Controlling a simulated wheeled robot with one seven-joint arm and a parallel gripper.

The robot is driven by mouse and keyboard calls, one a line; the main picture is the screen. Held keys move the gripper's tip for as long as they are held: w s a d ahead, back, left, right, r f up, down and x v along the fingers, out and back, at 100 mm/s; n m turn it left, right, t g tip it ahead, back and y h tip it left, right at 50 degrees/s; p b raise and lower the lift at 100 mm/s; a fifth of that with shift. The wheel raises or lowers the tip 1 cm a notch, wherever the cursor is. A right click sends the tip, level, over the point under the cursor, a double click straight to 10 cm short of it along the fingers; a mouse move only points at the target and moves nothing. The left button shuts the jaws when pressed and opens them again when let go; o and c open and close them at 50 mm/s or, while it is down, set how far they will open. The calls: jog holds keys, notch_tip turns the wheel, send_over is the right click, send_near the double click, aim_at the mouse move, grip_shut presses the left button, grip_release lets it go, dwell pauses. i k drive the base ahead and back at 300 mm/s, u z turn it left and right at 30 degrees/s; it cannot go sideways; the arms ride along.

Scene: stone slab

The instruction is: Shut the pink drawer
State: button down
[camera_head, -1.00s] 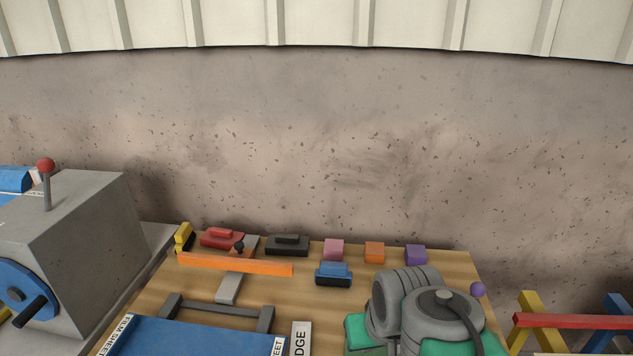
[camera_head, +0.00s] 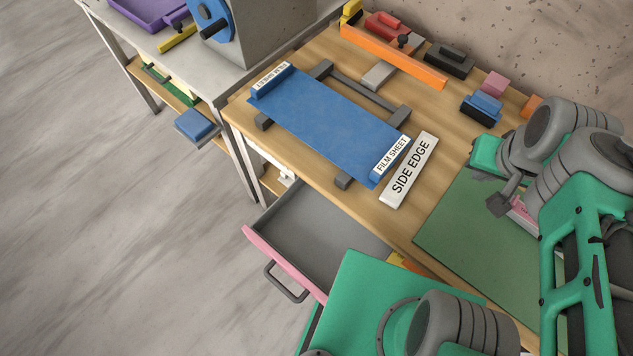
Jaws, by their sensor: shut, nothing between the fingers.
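The pink drawer (camera_head: 285,267) is pulled out from under the wooden bench, with its pink front and dark grey handle (camera_head: 286,284) facing the lower left. My gripper (camera_head: 498,204) is the dark grey part at the end of my folded arm at the right, above the bench and apart from the drawer. It is shut and holds nothing. Its fingers are small and partly hidden by my arm.
On the wooden bench (camera_head: 330,189) lie a blue film sheet (camera_head: 320,120), a white SIDE EDGE strip (camera_head: 408,170) and a green mat (camera_head: 470,235). Coloured blocks stand along the back. A grey machine (camera_head: 262,35) stands upper left. The floor left of the drawer is clear.

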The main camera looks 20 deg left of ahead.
aim_at(303, 232)
jog(key=u, duration=0.55)
jog(key=k, duration=0.3)
jog(key=u, duration=1.3)
jog(key=k, duration=0.5)
jog(key=u, duration=1.05)
jog(key=i, duration=0.5)
jog(key=u, duration=1)
